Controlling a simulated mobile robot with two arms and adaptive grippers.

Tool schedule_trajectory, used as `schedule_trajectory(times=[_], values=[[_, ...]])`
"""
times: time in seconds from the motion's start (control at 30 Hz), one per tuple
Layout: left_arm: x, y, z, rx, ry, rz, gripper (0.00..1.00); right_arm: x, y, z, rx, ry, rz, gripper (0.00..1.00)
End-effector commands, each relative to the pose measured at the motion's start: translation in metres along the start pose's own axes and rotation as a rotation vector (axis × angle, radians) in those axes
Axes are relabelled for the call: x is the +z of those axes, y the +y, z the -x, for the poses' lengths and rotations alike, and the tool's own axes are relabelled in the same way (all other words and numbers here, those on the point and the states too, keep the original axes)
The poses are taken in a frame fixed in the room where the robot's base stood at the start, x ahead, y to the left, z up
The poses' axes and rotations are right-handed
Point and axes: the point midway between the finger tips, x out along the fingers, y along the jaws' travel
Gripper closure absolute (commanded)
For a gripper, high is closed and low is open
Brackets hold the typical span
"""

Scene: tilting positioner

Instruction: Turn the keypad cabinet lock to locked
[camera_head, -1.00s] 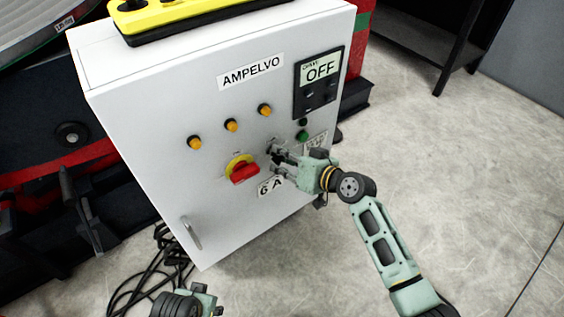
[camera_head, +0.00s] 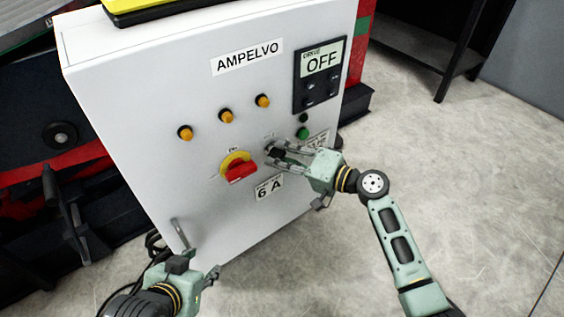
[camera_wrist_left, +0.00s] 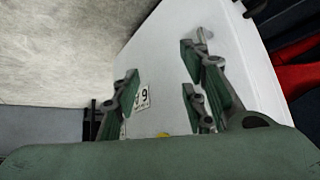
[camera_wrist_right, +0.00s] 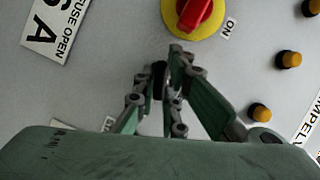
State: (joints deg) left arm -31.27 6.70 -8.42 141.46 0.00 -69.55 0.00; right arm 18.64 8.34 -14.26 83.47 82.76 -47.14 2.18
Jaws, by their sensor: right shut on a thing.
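The keypad cabinet (camera_head: 130,110) is a grey-white box with its front panel facing me. The cabinet lock (camera_wrist_right: 158,75) shows as a small dark part between my right fingertips, right of the red rotary switch in the head view; the fingers mostly hide it. My right gripper (camera_head: 275,152) is shut on the lock at the panel. Its fingers also show in the right wrist view (camera_wrist_right: 166,72). I cannot tell which way the lock is turned. My left gripper (camera_head: 212,277) is open and empty, low in front of the cabinet, with its fingers spread in the left wrist view (camera_wrist_left: 160,90).
The red switch (camera_head: 240,172) on its yellow plate sits close to my right fingers. Several orange lamps (camera_head: 227,117) and a black keypad reading OFF (camera_head: 320,72) are higher up. A door handle (camera_head: 180,232) stands out at lower left.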

Motion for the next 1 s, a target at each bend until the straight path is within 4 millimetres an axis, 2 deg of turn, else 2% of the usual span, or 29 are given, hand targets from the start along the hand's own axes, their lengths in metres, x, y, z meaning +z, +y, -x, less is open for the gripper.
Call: schedule_trajectory(times=[0.07,0.2,0.4,0.53,0.7,1.0], values=[[-0.026,0.004,-0.006,0.007,0.121,-0.002,0.6,0.0,0.004,-0.001,-0.022,0.002,-0.055,1.0],[-0.068,0.009,-0.004,0.018,0.31,-0.005,0.6,0.0,0.004,0.0,-0.058,0.003,-0.142,1.0],[-0.112,0.015,0.008,0.03,0.517,-0.006,0.6,0.0,0.003,0.0,-0.101,0.003,-0.244,1.0],[-0.13,0.017,0.016,0.035,0.606,-0.006,0.6,-0.001,0.003,0.0,-0.119,0.003,-0.288,1.0],[-0.142,0.019,0.023,0.04,0.674,-0.005,0.6,-0.001,0.002,0.0,-0.133,0.003,-0.322,1.0],[-0.147,0.019,0.027,0.041,0.698,-0.005,0.6,-0.001,0.002,0.0,-0.138,0.004,-0.337,1.0]])
